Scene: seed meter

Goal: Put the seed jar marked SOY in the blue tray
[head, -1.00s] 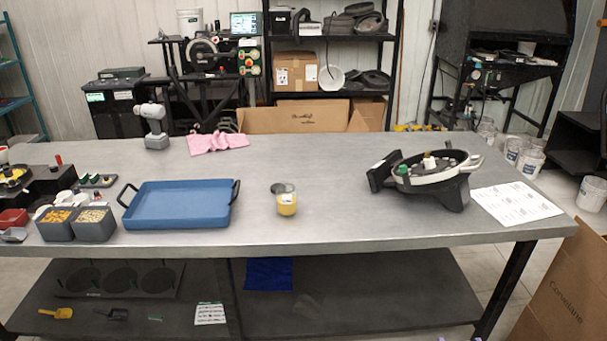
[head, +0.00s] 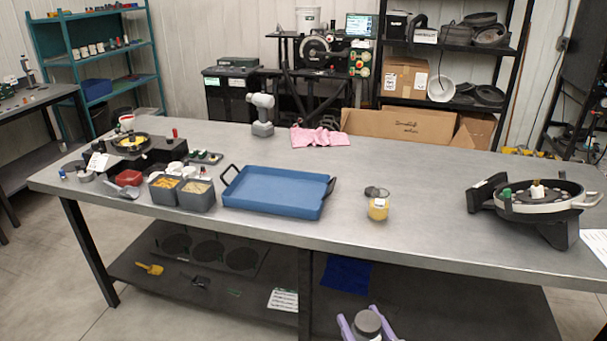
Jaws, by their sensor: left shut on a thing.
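The blue tray (head: 272,208) lies on the table, a little left of centre, and is empty. My left gripper (head: 367,323) shows at the bottom edge, its purple fingers on either side of a round grey-topped jar (head: 367,320). It is shut on this jar, in front of the table and below its top. Any marking on the held jar is hidden. Another small jar (head: 378,209) with yellow contents and a white label stands right of the tray. Its label is too small to read. My right gripper is out of view.
Two grey bins (head: 196,197) stand left of the tray. A black seed meter (head: 535,205) sits at the right. The table between yellow jar and meter is clear. The table's front edge runs between my gripper and tray.

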